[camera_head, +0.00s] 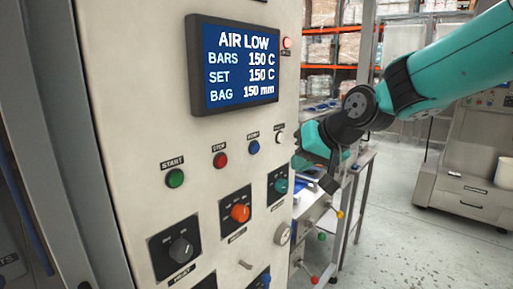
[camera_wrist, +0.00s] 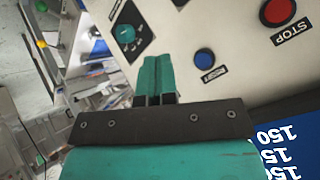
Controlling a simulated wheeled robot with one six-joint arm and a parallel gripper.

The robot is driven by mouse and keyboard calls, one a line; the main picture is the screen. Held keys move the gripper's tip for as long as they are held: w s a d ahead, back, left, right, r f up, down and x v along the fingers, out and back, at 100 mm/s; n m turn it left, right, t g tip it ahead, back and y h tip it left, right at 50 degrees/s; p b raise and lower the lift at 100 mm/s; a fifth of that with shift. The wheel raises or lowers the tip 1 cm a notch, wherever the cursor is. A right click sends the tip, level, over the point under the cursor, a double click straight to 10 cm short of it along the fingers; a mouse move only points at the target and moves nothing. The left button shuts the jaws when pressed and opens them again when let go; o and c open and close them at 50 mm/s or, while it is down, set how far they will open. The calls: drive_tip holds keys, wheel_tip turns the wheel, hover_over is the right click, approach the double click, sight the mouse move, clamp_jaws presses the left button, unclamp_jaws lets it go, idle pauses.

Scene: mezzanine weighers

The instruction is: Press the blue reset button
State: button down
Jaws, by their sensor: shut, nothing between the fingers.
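The blue button (camera_head: 254,148) is a small round button on the pale upright control panel, between the red stop button and a white button in the head view. It also shows in the wrist view (camera_wrist: 204,56), with a small dark label beside it. My gripper (camera_wrist: 156,62) has its two teal fingers shut together, with nothing between them. In the wrist view the fingertips appear left of the blue button, with a gap of panel face between. In the head view my arm reaches in from the right to the panel's right edge; the fingertips are hard to make out there.
A red stop button (camera_head: 220,160) and a green start button (camera_head: 175,178) sit left of the blue one. An orange knob (camera_head: 240,212) and a teal knob (camera_head: 281,186) are below. A screen (camera_head: 235,64) reading AIR LOW juts out above.

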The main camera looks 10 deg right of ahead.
drive_tip(key=w+a+p, duration=0.1)
drive_tip(key=w+a, duration=0.4)
drive_tip(key=w, duration=0.1)
drive_tip(key=shift+w+p, duration=0.3)
drive_tip(key=shift+p, duration=0.1)
idle(1.8)
drive_tip(key=shift+w+a, duration=0.2)
drive_tip(key=shift+w, duration=0.15)
drive_tip(key=shift+w+a, duration=0.25)
drive_tip(key=shift+w, duration=0.1)
idle(0.7)
drive_tip(key=shift+s+d, duration=0.5)
drive_tip(key=shift+s, duration=0.2)
drive_tip(key=s+d+b, duration=0.1)
drive_tip(key=s, duration=0.1)
drive_tip(key=s+d, duration=0.2)
drive_tip(key=shift+b, duration=0.35)
